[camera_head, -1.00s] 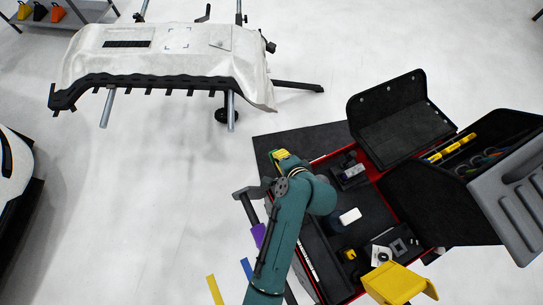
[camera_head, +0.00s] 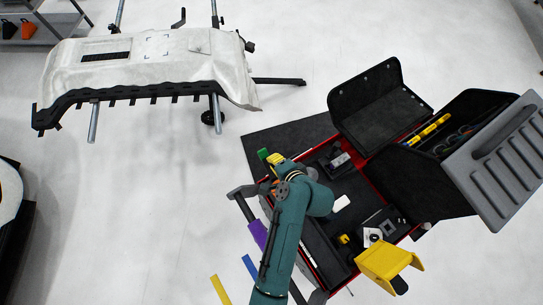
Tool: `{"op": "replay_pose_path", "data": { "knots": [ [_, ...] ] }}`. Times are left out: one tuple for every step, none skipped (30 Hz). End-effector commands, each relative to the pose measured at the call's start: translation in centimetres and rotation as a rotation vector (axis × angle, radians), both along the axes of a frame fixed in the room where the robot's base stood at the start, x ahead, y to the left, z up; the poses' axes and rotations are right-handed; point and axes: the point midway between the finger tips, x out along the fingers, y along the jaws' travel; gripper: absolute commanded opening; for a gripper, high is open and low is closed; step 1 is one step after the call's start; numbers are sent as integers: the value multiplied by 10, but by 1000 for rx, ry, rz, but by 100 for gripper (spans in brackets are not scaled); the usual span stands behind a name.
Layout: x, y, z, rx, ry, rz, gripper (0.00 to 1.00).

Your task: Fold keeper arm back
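I cannot make out with certainty which part is the keeper arm. A work stand holds a pale, wrinkled cover-like panel (camera_head: 150,60) with a black toothed lower edge (camera_head: 140,92), at the upper left. A dark bar (camera_head: 280,81) sticks out to the right of the stand, low near the floor. My teal arm reaches up from the bottom centre and bends over the left side of an open tool cart (camera_head: 330,225). My gripper's fingers cannot be seen; the far end of the arm is hidden or lost among small green and yellow parts near the cart's edge.
The cart has a raised black lid (camera_head: 380,105), a grey ribbed case (camera_head: 505,160) with tools, and a yellow bracket-like piece (camera_head: 388,262) at its front. A dark mat (camera_head: 290,137) lies behind it. Pale floor is clear between cart and stand. A shelf (camera_head: 45,25) stands top left.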

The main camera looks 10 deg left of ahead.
Motion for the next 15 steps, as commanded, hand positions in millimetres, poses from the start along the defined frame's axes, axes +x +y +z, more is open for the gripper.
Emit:
{"op": "replay_pose_path", "data": {
  "knots": [
    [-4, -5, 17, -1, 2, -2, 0],
    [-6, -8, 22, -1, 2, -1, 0],
    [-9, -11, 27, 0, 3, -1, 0],
    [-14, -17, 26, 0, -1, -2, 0],
    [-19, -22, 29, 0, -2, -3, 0],
    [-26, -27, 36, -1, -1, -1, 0],
    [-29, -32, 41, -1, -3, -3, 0],
    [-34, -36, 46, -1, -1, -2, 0],
    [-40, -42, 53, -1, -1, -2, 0],
    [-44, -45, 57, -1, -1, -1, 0],
    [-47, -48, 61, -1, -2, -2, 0],
    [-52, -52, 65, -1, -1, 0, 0],
    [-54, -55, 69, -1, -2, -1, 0],
    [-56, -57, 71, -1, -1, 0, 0],
    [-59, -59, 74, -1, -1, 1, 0]
  ]
}}
